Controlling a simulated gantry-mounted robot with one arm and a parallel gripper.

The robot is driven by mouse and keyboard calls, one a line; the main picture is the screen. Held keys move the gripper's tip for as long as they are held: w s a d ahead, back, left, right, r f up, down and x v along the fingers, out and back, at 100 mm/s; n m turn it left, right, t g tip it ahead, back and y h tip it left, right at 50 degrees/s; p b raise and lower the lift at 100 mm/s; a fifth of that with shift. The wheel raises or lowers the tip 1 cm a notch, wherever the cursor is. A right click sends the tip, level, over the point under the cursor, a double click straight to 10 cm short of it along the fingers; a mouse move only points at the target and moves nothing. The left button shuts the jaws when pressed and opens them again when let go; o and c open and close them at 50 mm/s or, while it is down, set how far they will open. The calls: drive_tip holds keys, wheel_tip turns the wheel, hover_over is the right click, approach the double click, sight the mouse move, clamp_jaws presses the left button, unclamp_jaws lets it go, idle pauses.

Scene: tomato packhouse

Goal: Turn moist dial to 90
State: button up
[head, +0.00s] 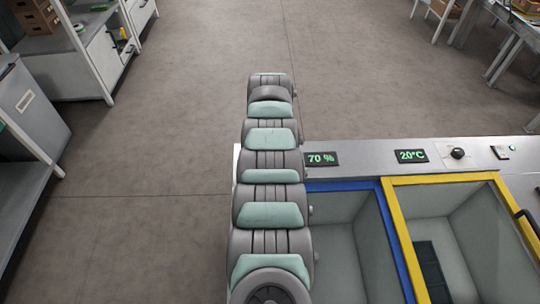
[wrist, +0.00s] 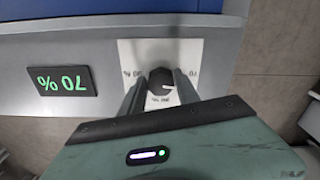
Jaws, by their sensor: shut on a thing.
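The moist dial (wrist: 161,82) is a dark round knob with a pale pointer mark, on a white scale plate (wrist: 180,52) with small printing, partly covered by my fingers. My gripper (wrist: 158,88) is shut on the dial, one finger on each side of it. The moisture display (wrist: 66,82) beside the plate reads 70 % in green, upside down in the wrist view. The same display (head: 322,159) reads 70 % in the head view. There my own arm hides the dial and my gripper.
The metal panel (head: 375,147) also carries a 20°C display (head: 411,156), a second dial (head: 457,153) and a small switch (head: 502,152). A blue-rimmed bin (head: 387,225) and a yellow-rimmed bin (head: 397,215) lie in front. Floor behind is clear; cabinets stand left.

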clamp_jaws()
drive_tip(key=shift+f+m, duration=0.1)
drive_tip(key=shift+m, duration=1.5)
drive_tip(key=o, duration=1)
unclamp_jaws()
wheel_tip(320, 180, up, 11)
drive_tip(key=p, duration=0.6)
